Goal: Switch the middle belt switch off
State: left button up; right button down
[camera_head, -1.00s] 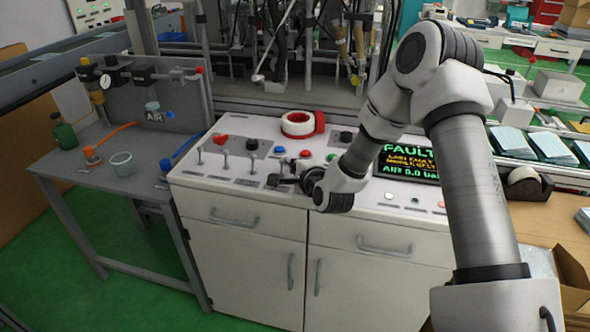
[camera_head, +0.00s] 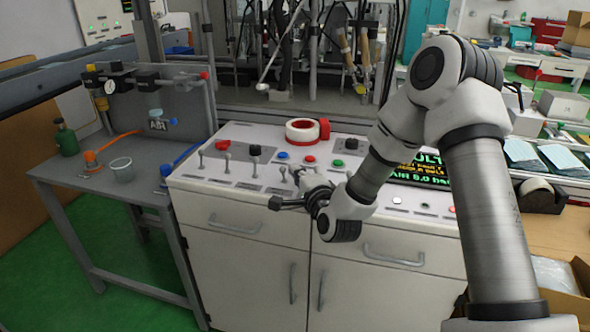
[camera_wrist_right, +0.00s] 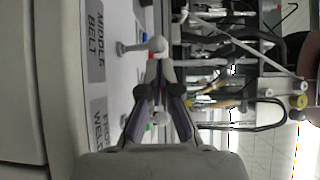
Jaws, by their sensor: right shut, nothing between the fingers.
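The middle belt switch (camera_wrist_right: 138,47) is a metal toggle lever with a pale ball end, beside the "MIDDLE BELT" label in the right wrist view. Its ball is at the fingertips of my right gripper (camera_wrist_right: 158,70); I cannot tell whether they touch. The fingers are shut with nothing between them. In the head view my right gripper (camera_head: 290,198) is over the front of the white control panel (camera_head: 215,183), right of the levers. Which lever there is the middle belt one is hard to tell. My left gripper is out of view.
Other toggle levers (camera_head: 227,160) stand left on the panel. Behind them are a red-and-white ring (camera_head: 301,130), buttons and a "FAULT" display (camera_head: 425,165). A grey side table (camera_head: 100,180) with a cup (camera_head: 122,168) stands left. A tape dispenser (camera_head: 540,196) is at right.

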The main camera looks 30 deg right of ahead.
jog(key=v, duration=0.5)
jog(key=shift+s+a, duration=0.1)
jog(key=shift+s, duration=0.25)
jog(key=shift+f, duration=0.1)
